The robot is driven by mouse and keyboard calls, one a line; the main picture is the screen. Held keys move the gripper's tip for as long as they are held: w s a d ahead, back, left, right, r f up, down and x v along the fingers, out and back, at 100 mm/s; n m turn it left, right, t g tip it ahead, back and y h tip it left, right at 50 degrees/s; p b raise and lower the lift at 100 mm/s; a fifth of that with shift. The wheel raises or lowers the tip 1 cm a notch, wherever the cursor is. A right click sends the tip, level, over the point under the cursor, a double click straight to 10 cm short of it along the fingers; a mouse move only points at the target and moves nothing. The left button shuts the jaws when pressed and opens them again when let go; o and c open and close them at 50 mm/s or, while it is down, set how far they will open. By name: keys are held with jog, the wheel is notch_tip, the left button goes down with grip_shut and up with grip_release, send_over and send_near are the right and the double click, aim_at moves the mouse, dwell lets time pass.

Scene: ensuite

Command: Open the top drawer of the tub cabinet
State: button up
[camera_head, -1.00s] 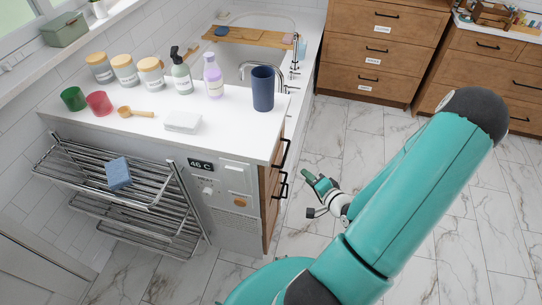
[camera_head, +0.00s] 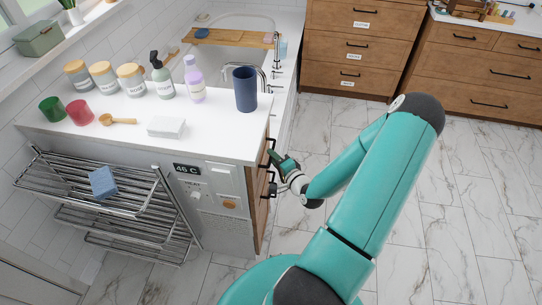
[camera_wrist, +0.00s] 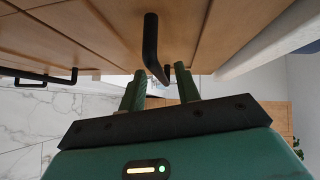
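The tub cabinet (camera_head: 258,207) has a wooden front facing right, seen at a steep angle. Its top drawer looks closed; its black handle (camera_head: 271,152) is partly hidden by my gripper. My gripper (camera_head: 278,160) is at this handle, just right of the cabinet front. In the wrist view, my gripper's two green fingers (camera_wrist: 160,88) are apart, and the black top handle (camera_wrist: 151,45) reaches down between their tips. I cannot tell whether either finger touches it. The lower drawer's black handle (camera_head: 270,187) is below, and it also shows at left in the wrist view (camera_wrist: 45,77).
The white countertop (camera_head: 215,140) holds a dark blue cup (camera_head: 245,89), bottles, jars and a soap-like white block (camera_head: 166,127) near the cabinet. A metal rack (camera_head: 110,200) stands at left. Marble floor (camera_head: 450,215) is clear at right. Wooden drawers (camera_head: 360,45) stand behind.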

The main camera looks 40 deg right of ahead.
jog(key=shift+w+d+f, duration=0.1)
jog(key=shift+w+f, duration=0.05)
jog(key=shift+w, duration=0.8)
grip_shut()
jog(key=s+d, duration=0.8)
jog(key=s, duration=0.3)
jog(key=s+d, duration=0.9)
jog(key=s, duration=0.3)
jog(key=shift+d, duration=0.3)
grip_release()
